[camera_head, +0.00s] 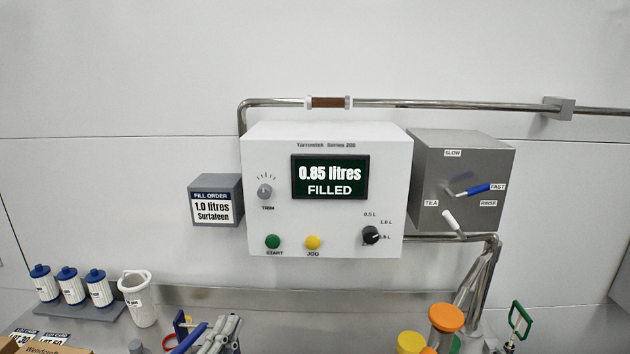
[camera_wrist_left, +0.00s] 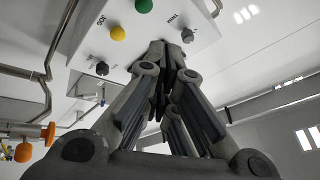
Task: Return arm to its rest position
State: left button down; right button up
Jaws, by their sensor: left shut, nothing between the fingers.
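My left gripper (camera_head: 226,325) shows at the bottom of the head view, below the white control panel (camera_head: 280,165) and apart from it. In the left wrist view its fingers (camera_wrist_left: 166,52) are shut with nothing between them. The panel display (camera_head: 330,177) reads "0.85 litres FILLED". Below it are the green START button (camera_head: 272,242), the yellow JOG button (camera_head: 313,242) and a black selector knob (camera_head: 370,235). A grey TRIM knob (camera_head: 265,192) is at the left. My right gripper is in neither view.
A grey sign (camera_head: 213,201) reads "FILL ORDER 1.0 litres Surtateen". A grey valve box (camera_head: 465,165) with blue and white levers is at the right. Several blue-capped filters (camera_head: 72,288), a white jug (camera_head: 138,300), an orange-topped item (camera_head: 446,318) and a green handle (camera_head: 520,320) stand along the bench.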

pick_arm(q)
jog(key=s+a+f+n+g+y, duration=0.1)
jog(key=s+f+n+g+y, duration=0.1)
jog(key=s+f+n+g, duration=0.4)
jog(key=s+a+f+n+g+y, duration=0.1)
jog(key=s+f+n+g+y, duration=0.2)
jog(key=f, duration=0.5)
jog(key=s+a+f+n+g+y, duration=0.1)
jog(key=s+f+n+g, duration=0.3)
jog(key=s, duration=0.7)
jog(key=s+a+f+g, duration=0.15)
jog(key=s+g, duration=0.35)
jog(key=s, duration=0.6)
notch_tip(320, 180, down, 27)
jog(key=s+g+b, duration=0.1)
jog(key=g, duration=0.1)
jog(key=s+a+f+b, duration=0.1)
jog(key=s+a+f, duration=0.1)
jog(key=s+f, duration=1.5)
jog(key=shift+s+f+g, duration=0.25)
jog(key=shift+f+g, duration=0.15)
jog(key=shift+f, duration=0.25)
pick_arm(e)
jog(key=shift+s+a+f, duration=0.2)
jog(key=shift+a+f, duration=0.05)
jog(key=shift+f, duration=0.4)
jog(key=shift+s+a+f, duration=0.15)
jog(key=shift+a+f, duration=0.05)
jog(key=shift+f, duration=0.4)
